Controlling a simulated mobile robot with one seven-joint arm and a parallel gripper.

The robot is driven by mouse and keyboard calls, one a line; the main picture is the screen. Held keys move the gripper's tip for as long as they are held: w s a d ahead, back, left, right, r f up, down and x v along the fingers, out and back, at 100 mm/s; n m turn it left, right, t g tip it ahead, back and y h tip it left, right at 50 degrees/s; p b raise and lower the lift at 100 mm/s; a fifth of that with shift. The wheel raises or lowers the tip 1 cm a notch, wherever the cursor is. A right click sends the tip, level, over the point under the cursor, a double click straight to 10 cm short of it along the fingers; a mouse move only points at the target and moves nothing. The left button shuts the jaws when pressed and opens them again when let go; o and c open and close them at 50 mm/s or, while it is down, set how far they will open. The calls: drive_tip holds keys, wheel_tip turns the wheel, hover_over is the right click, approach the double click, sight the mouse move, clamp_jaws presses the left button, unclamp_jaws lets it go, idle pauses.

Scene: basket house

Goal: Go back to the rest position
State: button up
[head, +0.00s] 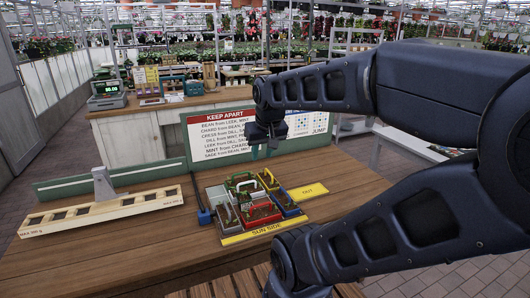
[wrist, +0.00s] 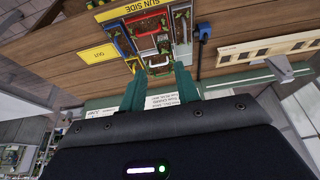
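My gripper (head: 262,151) hangs above the far side of the wooden table, in front of the sign board. In the wrist view its two teal fingers (wrist: 158,78) are apart, with nothing held between them. Several small coloured baskets with plants stand packed together on the table, including a red basket (head: 262,213), a blue basket (head: 291,210) and a grey basket (head: 216,194). The red basket also shows in the wrist view (wrist: 147,24). The gripper is apart from the baskets.
A yellow SUN SIDE strip (head: 262,233) and a yellow OUT mat (head: 308,191) lie beside the baskets. A long wooden holder (head: 150,199) lies at left. The KEEP APART sign (head: 225,133) stands behind. A counter with a register (head: 106,94) is farther back. The table's front left is clear.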

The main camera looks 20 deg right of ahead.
drive_tip(key=shift+s+d+r, duration=0.15)
drive_tip(key=shift+s+r, duration=0.05)
drive_tip(key=shift+s, duration=0.55)
